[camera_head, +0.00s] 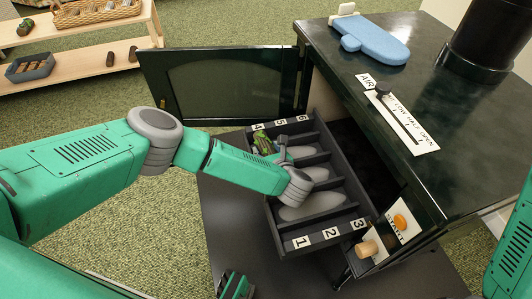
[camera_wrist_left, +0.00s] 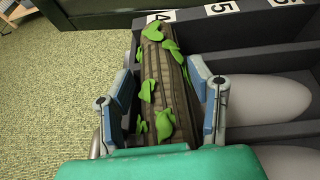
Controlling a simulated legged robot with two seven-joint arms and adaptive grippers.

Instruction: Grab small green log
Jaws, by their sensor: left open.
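The small green log (camera_head: 264,143) is brown bark with bright green leaves. It lies lengthwise in the slot by label 4 of the pulled-out dark tray (camera_head: 308,244). In the left wrist view the log (camera_wrist_left: 152,85) fills the middle, running away from me. My left gripper (camera_wrist_left: 163,72) is open, with one blue-grey finger on each side of the log; I cannot tell whether they touch it. In the head view my left gripper (camera_head: 270,150) is partly hidden behind its own wrist, at the tray's far left corner.
The tray's other slots hold grey rounded shapes (camera_head: 320,172). An open stove door (camera_head: 222,85) stands behind the tray. The dark stove top (camera_head: 340,62) bears a blue mitt (camera_head: 375,42). A wooden shelf (camera_head: 95,66) with baskets is at the back left.

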